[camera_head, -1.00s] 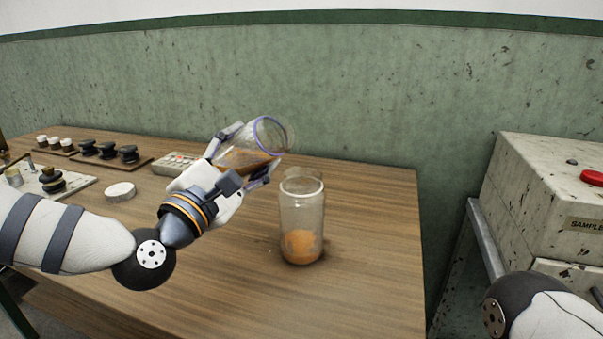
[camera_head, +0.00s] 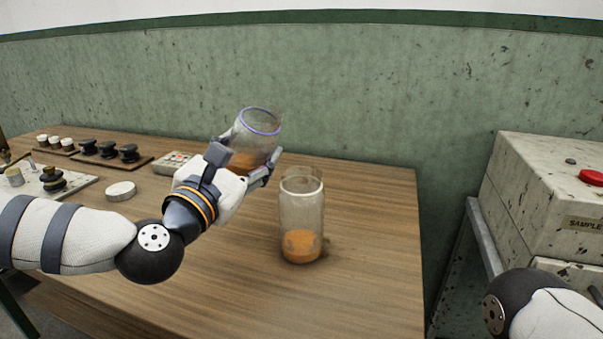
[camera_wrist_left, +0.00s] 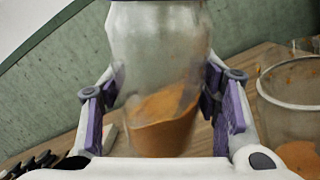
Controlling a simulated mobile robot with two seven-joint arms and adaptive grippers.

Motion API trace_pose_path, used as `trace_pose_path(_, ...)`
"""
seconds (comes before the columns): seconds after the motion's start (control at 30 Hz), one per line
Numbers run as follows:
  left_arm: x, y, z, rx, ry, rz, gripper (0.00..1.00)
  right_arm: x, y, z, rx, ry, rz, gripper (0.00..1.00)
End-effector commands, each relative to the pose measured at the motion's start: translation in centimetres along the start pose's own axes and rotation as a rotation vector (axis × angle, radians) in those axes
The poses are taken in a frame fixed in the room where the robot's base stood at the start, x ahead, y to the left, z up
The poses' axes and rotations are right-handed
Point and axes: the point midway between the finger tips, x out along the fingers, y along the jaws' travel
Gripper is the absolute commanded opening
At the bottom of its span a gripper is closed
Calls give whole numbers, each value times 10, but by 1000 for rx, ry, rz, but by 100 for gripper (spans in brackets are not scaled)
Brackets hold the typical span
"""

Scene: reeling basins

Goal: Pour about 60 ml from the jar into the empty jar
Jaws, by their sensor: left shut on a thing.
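My left gripper (camera_head: 246,166) is shut on a clear glass jar (camera_head: 262,128) with a purple-blue rim. The jar is held above the table, tilted a little to the right, with orange-brown contents low inside. In the left wrist view the held jar (camera_wrist_left: 158,60) stands between both fingers, its contents slanted. A second clear jar (camera_head: 302,205) stands upright on the table just right of the gripper, with orange contents at its bottom. Its open mouth (camera_wrist_left: 290,85) shows at the right of the left wrist view. My right gripper is out of view.
The wooden table (camera_head: 370,220) is clear right of the standing jar. Black knobs (camera_head: 108,150), a white disc (camera_head: 120,190) and a keypad-like box (camera_head: 173,163) are at the left. A speckled machine (camera_head: 550,190) with a red button stands at the right.

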Motion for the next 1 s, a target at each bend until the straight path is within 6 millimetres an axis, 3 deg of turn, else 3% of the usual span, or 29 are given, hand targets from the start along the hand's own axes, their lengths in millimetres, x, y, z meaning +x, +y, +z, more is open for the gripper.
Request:
trace_pose_path(0.03, -1, -9, -24, -56, 28, -5, 19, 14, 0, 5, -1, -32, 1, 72)
trace_pose_path(0.33, -5, -24, -64, -280, 84, -4, 19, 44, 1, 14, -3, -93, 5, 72)
trace_pose_path(0.6, -5, -24, -70, -470, 130, -2, 19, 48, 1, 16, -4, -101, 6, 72)
trace_pose_path(1.0, -5, -23, -70, -479, 132, -2, 19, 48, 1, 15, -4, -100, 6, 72)
